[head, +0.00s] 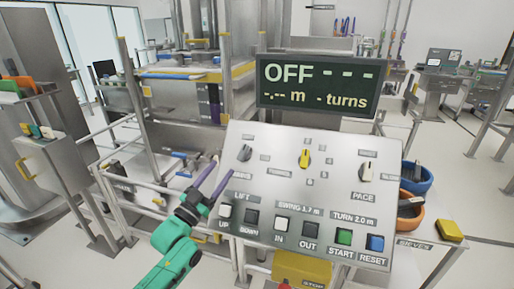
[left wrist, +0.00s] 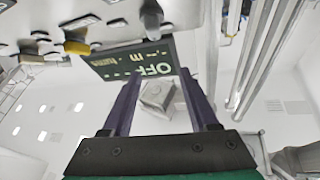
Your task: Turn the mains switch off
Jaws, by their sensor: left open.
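The control panel (head: 290,195) has a dark grey rotary knob (head: 245,153) at its upper left, likely the mains switch; its label is too blurred to read. A grey knob (left wrist: 152,20) also shows at the top of the left wrist view, beyond the fingertips. The display (head: 320,82) above the panel reads "OFF" with dashes. My left gripper (head: 222,176) is open and empty, its purple fingers just left of and below the knob, apart from it. In the left wrist view, the open fingers (left wrist: 159,76) have nothing gripped between them. My right gripper is not in view.
A yellow knob (head: 304,158) and a PACE knob (head: 366,173) share the panel's upper row. Several push buttons (head: 282,224) line its lower part, close to my left arm. Blue and orange bowls (head: 415,178) stand at right. Metal rails (head: 120,205) fill the left.

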